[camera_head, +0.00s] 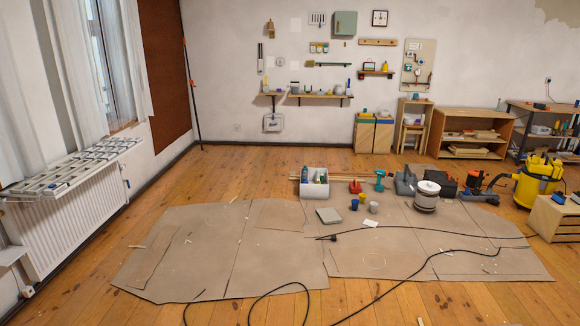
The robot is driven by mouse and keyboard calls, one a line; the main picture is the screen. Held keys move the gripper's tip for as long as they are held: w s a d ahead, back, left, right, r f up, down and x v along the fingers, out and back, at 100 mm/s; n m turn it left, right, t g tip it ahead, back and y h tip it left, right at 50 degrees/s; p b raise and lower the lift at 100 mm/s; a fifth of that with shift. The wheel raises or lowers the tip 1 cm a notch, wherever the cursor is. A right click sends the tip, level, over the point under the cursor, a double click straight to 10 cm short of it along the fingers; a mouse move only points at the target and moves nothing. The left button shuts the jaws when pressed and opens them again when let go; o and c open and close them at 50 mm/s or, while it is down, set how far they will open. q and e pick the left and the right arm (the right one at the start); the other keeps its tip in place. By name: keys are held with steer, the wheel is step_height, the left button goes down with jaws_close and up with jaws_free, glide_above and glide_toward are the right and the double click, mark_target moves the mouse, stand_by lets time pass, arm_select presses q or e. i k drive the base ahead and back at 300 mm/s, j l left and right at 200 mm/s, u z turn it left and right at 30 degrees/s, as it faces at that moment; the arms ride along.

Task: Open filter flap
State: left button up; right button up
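I cannot make out a filter flap for certain. A yellow and black vacuum-like machine (535,187) stands on the wood floor at the right, past the cardboard's edge; no flap on it is clear at this size. A small pale box (272,122) is on the back wall below the long shelf; its details are too small to read. Neither of my grippers is in view.
Cardboard sheets (225,240) cover the middle floor, with black cables (400,284) across them. A white crate (314,182), cups (362,197), a white-topped bucket (427,196) and tools line the far edge. A radiator (75,215) is at left. Bare floor lies behind.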

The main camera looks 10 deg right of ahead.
mark_target(555, 162)
steer(key=i+z, duration=0.2)
steer(key=i, duration=0.4)
steer(key=i+j+z, duration=0.15)
steer(key=i, duration=0.4)
steer(key=i+j+z, duration=0.2)
steer(key=i, duration=0.35)
steer(key=i+z, duration=0.2)
steer(key=i, duration=0.3)
steer(key=i+z, duration=0.2)
steer(key=i, duration=0.3)
steer(key=i+j+z, duration=0.2)
steer(key=i, duration=0.3)
steer(key=i+j+z, duration=0.2)
steer(key=i, duration=0.3)
steer(key=i+l+z, duration=0.35)
steer(key=z, duration=0.15)
steer(key=i+l+z, duration=0.1)
steer(key=i+z, duration=0.4)
steer(key=i+j+z, duration=0.1)
steer(key=i+z, duration=0.4)
steer(key=i+j+z, duration=0.25)
steer(key=i+z, duration=0.4)
steer(key=i, duration=1.9)
steer(key=i+u, duration=0.1)
steer(key=i, duration=0.9)
steer(key=i+l+u, duration=0.1)
steer(key=i, duration=0.9)
